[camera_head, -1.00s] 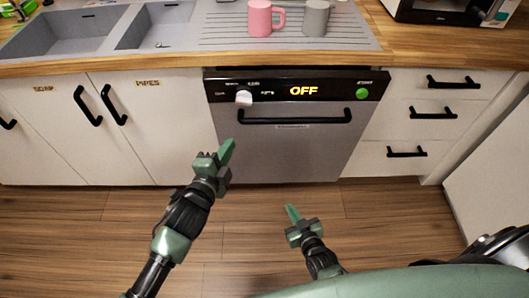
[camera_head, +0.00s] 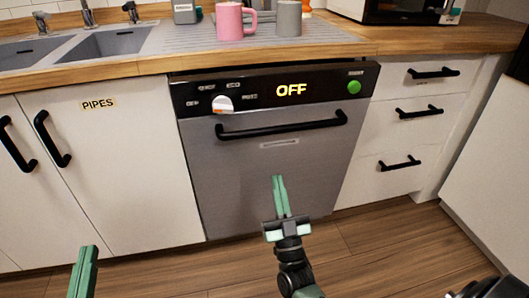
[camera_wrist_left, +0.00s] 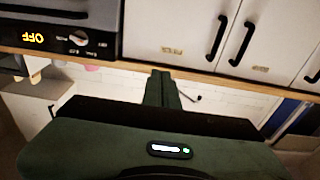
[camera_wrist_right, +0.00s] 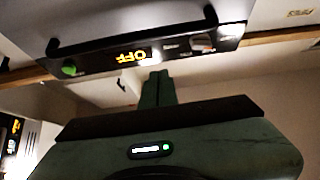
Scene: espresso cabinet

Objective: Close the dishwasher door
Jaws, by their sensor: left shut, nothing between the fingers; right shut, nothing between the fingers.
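The dishwasher door (camera_head: 275,175) is a grey panel in the head view, standing upright or nearly so under the counter. Its black control strip reads OFF, with a white knob (camera_head: 222,104) and a green button (camera_head: 354,87). A dark strip shows above the door; I cannot tell whether it is slightly ajar. A black bar handle (camera_head: 282,126) crosses its upper part. My right gripper (camera_head: 279,182) is shut and empty, in front of the door's lower half and below the handle. My left gripper (camera_head: 88,253) is shut and empty, low at the left before the cabinets.
The white PIPES cabinet (camera_head: 115,160) is left of the dishwasher, white drawers (camera_head: 410,120) are right. A pink mug (camera_head: 229,22) and a grey mug (camera_head: 288,19) stand on the drainboard above. The wooden floor (camera_head: 370,250) in front is clear.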

